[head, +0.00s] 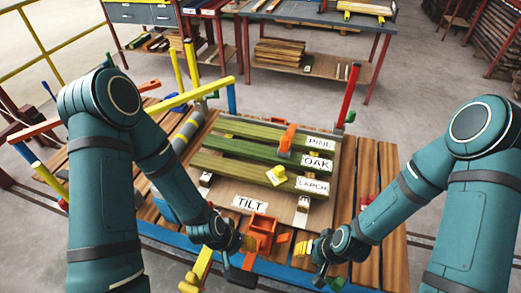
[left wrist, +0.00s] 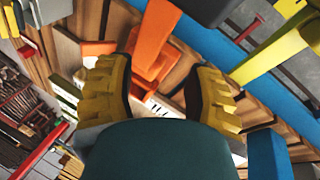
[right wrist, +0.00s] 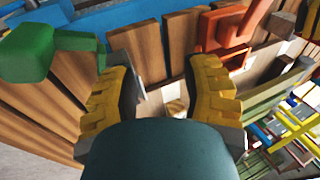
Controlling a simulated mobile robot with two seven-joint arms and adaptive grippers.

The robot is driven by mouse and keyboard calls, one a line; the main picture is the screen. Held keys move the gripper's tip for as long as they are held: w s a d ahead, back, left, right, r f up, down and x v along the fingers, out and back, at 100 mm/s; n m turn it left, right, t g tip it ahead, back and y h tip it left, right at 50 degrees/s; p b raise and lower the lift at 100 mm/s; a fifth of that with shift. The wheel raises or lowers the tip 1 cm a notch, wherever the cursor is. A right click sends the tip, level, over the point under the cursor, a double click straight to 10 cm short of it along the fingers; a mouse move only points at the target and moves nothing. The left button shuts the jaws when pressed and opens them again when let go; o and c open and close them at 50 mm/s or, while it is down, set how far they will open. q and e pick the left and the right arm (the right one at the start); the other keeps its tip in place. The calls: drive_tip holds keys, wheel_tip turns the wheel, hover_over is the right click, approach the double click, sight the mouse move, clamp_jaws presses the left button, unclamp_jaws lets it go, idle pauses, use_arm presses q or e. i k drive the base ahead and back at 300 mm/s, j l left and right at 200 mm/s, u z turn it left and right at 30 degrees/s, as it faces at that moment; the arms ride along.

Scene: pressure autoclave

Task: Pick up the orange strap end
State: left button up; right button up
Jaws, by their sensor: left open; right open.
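An orange bracket-like piece (head: 262,230) sits at the near edge of the slatted table, with a short flat orange tab (head: 283,238) just right of it. I cannot tell for sure which part is the strap end. My left gripper (head: 249,243) is open beside the bracket's near left side; in the left wrist view the bracket (left wrist: 152,40) lies beyond the fingertips and the tab (left wrist: 98,48) is near one finger. My right gripper (head: 303,248) is open and empty, right of the tab; its wrist view shows the bracket (right wrist: 225,30) beyond one finger.
A board labelled TILT (head: 250,204) and green planks (head: 240,150) labelled PINE, OAK and LARCH lie behind. An orange clamp-like piece (head: 287,138) sits on them. A blue beam (head: 180,238) runs along the front. A green block (right wrist: 28,52) is beside my right gripper.

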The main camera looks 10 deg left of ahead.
sight(284, 144)
drive_tip(key=l+u, duration=0.3)
drive_tip(key=u, duration=0.15)
drive_tip(key=k+l+u, duration=0.15)
drive_tip(key=u, duration=0.3)
drive_tip(key=k+l+u, duration=0.15)
drive_tip(key=l+u, duration=0.15)
drive_tip(key=u, duration=0.2)
